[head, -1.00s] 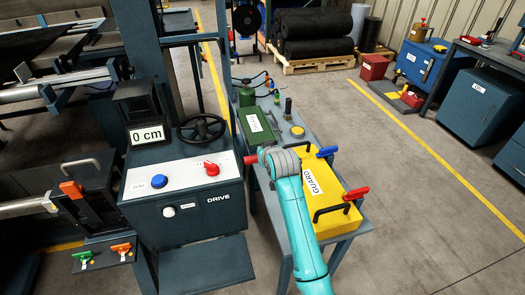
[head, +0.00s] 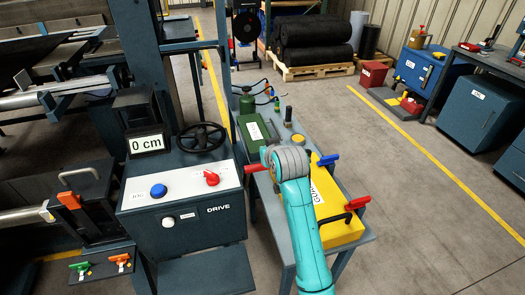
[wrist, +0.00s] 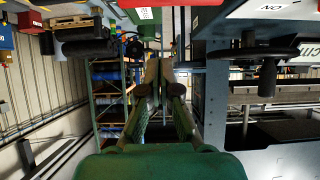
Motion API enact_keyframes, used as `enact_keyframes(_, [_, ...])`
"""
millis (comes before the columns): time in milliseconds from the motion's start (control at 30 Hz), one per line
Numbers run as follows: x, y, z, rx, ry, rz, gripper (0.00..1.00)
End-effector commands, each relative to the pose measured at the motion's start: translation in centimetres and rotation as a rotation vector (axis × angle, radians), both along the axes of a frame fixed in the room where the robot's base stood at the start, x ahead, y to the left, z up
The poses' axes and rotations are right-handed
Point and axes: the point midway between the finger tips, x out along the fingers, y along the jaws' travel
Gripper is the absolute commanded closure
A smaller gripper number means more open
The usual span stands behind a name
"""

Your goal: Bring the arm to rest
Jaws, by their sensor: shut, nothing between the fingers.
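My teal arm reaches up from the bottom edge in the head view, over the side table and partly in front of the yellow guard (head: 336,232). Its grey wrist joint is beside the right side of the drive console. The gripper's fingers cannot be made out in the head view. In the wrist view, my gripper (wrist: 158,78) has its two fingers together at the tips, with nothing held between them. It points into open space, clear of contact as far as I can see.
The drive console (head: 190,240) stands left of the arm, with a handwheel (head: 202,137), a red knob (head: 211,178) and a "0 cm" display (head: 147,143). A green case (head: 254,130) lies on the side table. Open floor (head: 420,190) lies to the right.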

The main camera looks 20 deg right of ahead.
Motion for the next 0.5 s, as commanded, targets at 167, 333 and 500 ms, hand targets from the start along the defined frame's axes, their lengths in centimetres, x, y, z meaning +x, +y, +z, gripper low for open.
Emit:
enact_keyframes(167, [-1.8, 0.0, 1.2, 0.0, -0.001, 0.0, 1.0])
enact_keyframes(333, [-2.4, 0.0, 1.7, 0.0, 0.0, 0.0, 1.0])
enact_keyframes(500, [-3.0, 0.0, 0.7, 0.0, -0.001, 0.0, 1.0])
